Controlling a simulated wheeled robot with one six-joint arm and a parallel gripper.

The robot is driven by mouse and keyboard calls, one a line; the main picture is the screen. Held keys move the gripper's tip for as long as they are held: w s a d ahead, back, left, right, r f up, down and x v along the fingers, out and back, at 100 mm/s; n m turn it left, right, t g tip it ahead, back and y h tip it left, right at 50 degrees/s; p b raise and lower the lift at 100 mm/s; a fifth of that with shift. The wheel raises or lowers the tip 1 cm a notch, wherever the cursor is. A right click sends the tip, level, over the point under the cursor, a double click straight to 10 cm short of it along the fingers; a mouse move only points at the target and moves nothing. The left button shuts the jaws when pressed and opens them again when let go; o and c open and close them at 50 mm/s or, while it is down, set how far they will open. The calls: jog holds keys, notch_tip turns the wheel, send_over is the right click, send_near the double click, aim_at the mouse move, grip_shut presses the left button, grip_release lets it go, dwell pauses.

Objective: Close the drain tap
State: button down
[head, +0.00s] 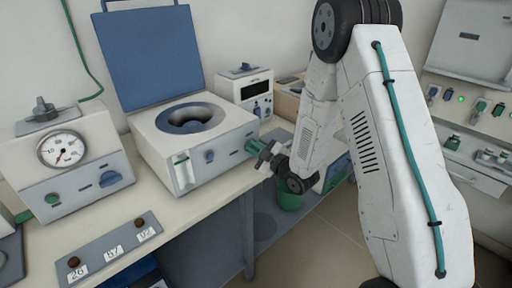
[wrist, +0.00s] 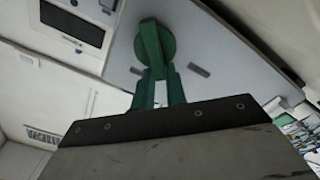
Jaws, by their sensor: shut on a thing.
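The drain tap (head: 252,145) is a green fitting on the right side of the cream bath-like unit (head: 205,148) with its blue lid raised. In the wrist view the tap (wrist: 152,45) shows as a green round disc with a lever across it. My gripper (head: 266,155) is at the tap, beside the unit's right wall. In the wrist view, the two green fingers of my gripper (wrist: 159,90) reach up to the lever's lower end and are shut on it. The exact contact is small and partly hidden by the lever and fingers.
A green bucket (head: 291,196) stands below the tap, partly behind my arm. A gauge unit (head: 66,160) is at left, and a panel with labelled knobs (head: 112,247) lies at the front. A small display unit (head: 246,90) stands behind. Open floor lies right of the bench.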

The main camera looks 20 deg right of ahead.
jog(key=n, duration=0.3)
jog(key=f+n, duration=0.1)
jog(key=shift+s+a+n, duration=0.2)
jog(key=shift+a+n, duration=0.1)
jog(key=shift+a+f+n, duration=0.1)
jog(key=shift+f+n, duration=0.15)
jog(key=shift+n, duration=0.95)
jog(key=shift+f+n, duration=0.25)
jog(key=shift+n, duration=0.95)
jog(key=c, duration=1.4)
grip_release()
jog(key=shift+c, duration=0.2)
jog(key=v, duration=0.8)
